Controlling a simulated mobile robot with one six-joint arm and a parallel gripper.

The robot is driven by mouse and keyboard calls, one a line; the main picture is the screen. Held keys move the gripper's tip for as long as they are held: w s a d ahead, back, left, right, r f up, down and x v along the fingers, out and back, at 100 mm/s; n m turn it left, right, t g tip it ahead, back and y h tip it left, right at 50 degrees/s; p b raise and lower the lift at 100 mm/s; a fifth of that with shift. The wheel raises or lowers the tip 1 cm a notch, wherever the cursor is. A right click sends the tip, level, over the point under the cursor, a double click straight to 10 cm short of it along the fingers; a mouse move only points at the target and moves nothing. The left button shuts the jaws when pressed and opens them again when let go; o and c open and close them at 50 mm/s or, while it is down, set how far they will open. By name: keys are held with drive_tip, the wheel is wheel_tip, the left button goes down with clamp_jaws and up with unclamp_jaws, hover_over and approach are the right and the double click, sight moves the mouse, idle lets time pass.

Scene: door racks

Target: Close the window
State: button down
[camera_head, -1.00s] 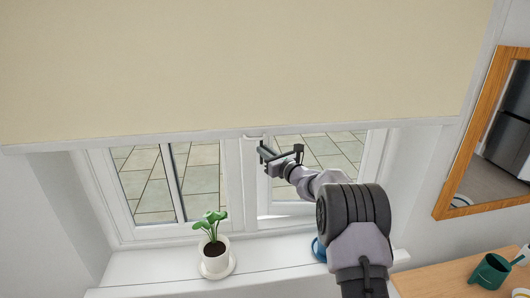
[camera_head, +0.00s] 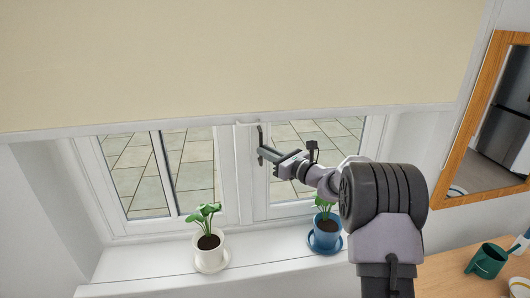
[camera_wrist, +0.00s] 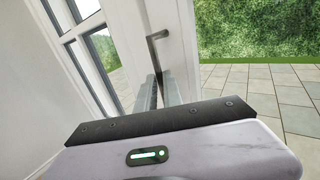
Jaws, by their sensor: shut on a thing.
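The window has a left pane (camera_head: 194,170) and a right sash (camera_head: 258,185) with a white frame; the sash also shows in the wrist view (camera_wrist: 184,60). A dark handle (camera_head: 261,134) is on the sash's left upright. In the wrist view the handle (camera_wrist: 151,52) bends and runs down between my fingers. My gripper (camera_head: 262,153) is shut on the handle; its fingers (camera_wrist: 158,92) also show in the wrist view. The sash looks close to the middle post, but I cannot tell whether a gap remains. My arm hides part of the sash's right side.
A beige blind (camera_head: 240,60) hangs above the window. A white-potted plant (camera_head: 208,243) and a blue-potted plant (camera_head: 325,238) stand on the sill (camera_head: 150,270).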

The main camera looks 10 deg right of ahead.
drive_tip(key=c, duration=1.9)
unclamp_jaws()
drive_tip(key=shift+f, duration=0.25)
drive_tip(key=shift+o, duration=0.7)
drive_tip(key=shift+s+r, duration=0.25)
drive_tip(key=shift+s, duration=0.1)
drive_tip(key=b+v, duration=0.2)
drive_tip(key=v, duration=1.5)
drive_tip(key=shift+s, duration=0.25)
